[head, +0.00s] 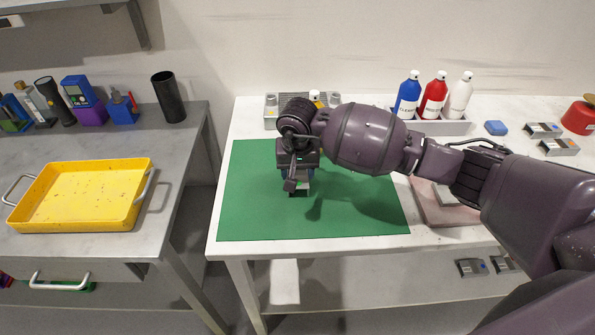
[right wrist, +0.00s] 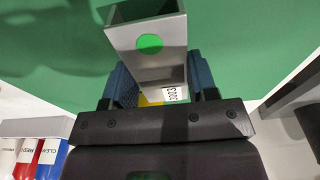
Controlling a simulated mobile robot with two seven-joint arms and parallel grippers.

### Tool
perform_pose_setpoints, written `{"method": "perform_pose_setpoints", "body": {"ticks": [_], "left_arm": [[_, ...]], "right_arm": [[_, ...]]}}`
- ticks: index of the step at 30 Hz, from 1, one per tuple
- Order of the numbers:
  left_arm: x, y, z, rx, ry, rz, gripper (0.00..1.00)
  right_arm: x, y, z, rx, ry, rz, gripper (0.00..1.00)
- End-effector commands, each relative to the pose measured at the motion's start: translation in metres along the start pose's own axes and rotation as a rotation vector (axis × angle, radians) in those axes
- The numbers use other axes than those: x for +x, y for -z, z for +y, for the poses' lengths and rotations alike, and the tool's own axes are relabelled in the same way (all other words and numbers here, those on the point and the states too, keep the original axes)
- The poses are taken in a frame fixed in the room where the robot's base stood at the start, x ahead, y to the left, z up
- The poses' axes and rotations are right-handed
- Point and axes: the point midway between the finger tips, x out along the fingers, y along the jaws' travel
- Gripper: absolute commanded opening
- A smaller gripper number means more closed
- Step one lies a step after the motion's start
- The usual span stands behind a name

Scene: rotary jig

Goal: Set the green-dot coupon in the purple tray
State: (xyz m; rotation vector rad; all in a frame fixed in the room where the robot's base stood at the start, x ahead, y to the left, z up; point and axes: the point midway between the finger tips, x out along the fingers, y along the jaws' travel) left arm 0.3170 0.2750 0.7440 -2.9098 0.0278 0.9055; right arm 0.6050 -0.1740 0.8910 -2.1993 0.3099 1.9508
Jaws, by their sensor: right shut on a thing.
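The green-dot coupon (right wrist: 150,62) is a grey metal channel piece with a bright green dot on its face and a small printed label. In the right wrist view it sits between the blue-padded fingers of my right gripper (right wrist: 158,88), which is shut on it. In the head view my right gripper (head: 297,185) points down over the green mat (head: 255,205), and only a little of the coupon shows below it. I cannot tell whether the coupon touches the mat. I see no purple tray in these frames. My left gripper is out of view.
A yellow tray (head: 62,222) lies on the grey left bench. Blue, red and white bottles (head: 434,95) stand in a rack at the back. More grey metal pieces (head: 557,146) lie at the right. A pinkish board (head: 430,213) is partly under my right arm. A gap separates the two benches.

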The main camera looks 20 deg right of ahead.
Motion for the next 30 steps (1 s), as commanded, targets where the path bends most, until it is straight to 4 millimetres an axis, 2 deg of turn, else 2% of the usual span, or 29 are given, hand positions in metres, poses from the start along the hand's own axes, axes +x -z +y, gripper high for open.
{"method": "perform_pose_setpoints", "body": {"ticks": [5,8,15,21,25,30], "left_arm": [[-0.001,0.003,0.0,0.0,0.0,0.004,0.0],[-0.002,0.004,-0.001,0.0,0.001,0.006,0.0],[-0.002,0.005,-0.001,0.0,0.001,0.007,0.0],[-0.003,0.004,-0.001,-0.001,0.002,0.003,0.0],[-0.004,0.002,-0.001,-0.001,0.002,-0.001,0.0],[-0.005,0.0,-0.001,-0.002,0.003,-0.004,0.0]], "right_arm": [[-0.024,0.004,0.0,-0.001,0.001,0.006,0.21],[-0.046,0.007,0.0,-0.002,0.002,0.008,0.21],[-0.108,0.014,0.0,-0.002,0.001,0.008,0.21],[-0.153,0.02,0.0,-0.001,0.001,0.006,0.21],[-0.175,0.022,0.0,0.0,0.0,0.004,0.21],[-0.191,0.024,0.0,0.0,0.001,0.003,0.21]]}}
